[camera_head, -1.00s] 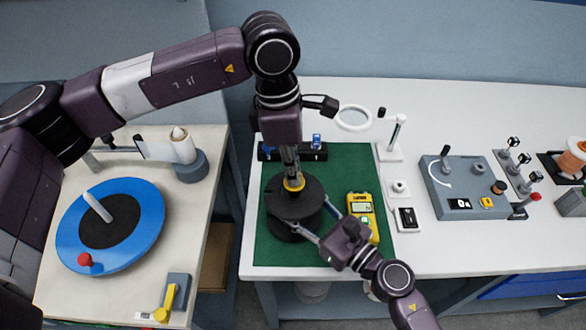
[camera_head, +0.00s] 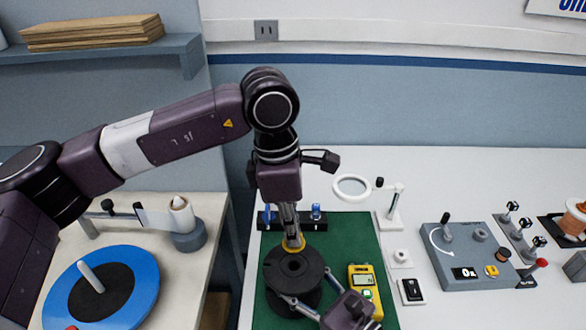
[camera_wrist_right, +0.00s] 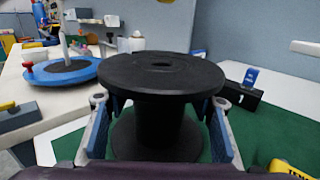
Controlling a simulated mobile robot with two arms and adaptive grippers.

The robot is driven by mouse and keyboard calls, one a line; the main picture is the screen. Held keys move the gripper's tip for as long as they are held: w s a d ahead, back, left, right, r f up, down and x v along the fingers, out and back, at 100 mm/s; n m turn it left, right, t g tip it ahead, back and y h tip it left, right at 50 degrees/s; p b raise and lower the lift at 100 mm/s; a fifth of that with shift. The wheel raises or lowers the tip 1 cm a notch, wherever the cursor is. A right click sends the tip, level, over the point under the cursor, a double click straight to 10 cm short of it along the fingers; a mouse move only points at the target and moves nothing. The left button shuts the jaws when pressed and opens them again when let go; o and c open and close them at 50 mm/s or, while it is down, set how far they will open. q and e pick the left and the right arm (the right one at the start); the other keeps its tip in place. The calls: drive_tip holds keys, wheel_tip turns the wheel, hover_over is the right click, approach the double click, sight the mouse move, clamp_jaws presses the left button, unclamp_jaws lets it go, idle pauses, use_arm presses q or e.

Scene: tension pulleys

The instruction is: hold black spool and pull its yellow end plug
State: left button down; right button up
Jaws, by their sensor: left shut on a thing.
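The black spool (camera_head: 279,277) stands upright on the green mat (camera_head: 372,241). Its top hole is open in the right wrist view, where the spool (camera_wrist_right: 160,83) fills the middle. My left gripper (camera_head: 291,238) points down above the spool, shut on the yellow end plug (camera_head: 293,245). The plug is clear of the hole. My right gripper (camera_head: 310,290) reaches in from the lower right, its fingers on both sides of the spool below the top flange. In the right wrist view the fingertips are partly hidden, so I cannot tell whether they press on it.
A yellow meter (camera_head: 365,284) lies right of the spool, close to my right gripper. A black block with blue parts (camera_head: 291,222) stands behind. A ring magnifier (camera_head: 352,188) and a grey control box (camera_head: 465,262) are to the right. A blue disc (camera_head: 140,284) is on the left bench.

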drive_tip(key=shift+o, duration=1.3)
drive_tip(key=shift+s, duration=0.1)
